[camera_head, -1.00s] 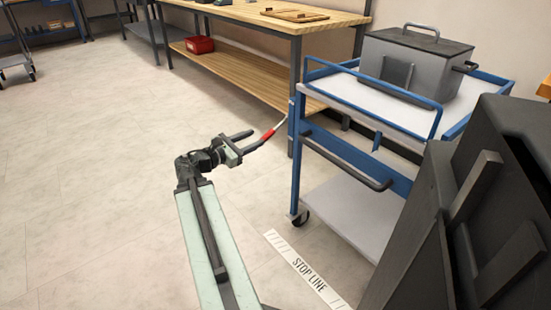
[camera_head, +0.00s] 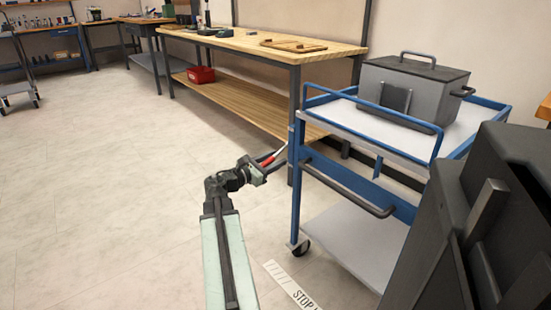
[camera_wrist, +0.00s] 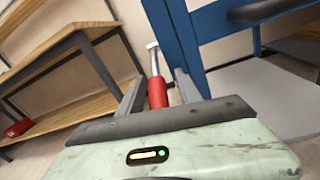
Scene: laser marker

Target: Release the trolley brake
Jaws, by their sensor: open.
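The blue trolley (camera_head: 296,190) stands right of centre, with a grey lidded box (camera_head: 418,95) on its top tray. A lever with a red grip (camera_head: 269,160) sticks out at the trolley's left side. In the wrist view the red grip (camera_wrist: 157,92) lies between my two fingers, with its pale metal end (camera_wrist: 153,57) beyond them. My gripper (camera_head: 275,160) is open around the red grip, beside the trolley's near left post. I see a gap right of the grip; whether the left finger touches it I cannot tell.
A wooden workbench (camera_head: 290,47) with a lower shelf (camera_head: 235,98) stands behind the trolley. A red bin (camera_head: 201,75) sits on that shelf. A floor marking (camera_head: 290,285) lies before the trolley. A dark body fills the lower right.

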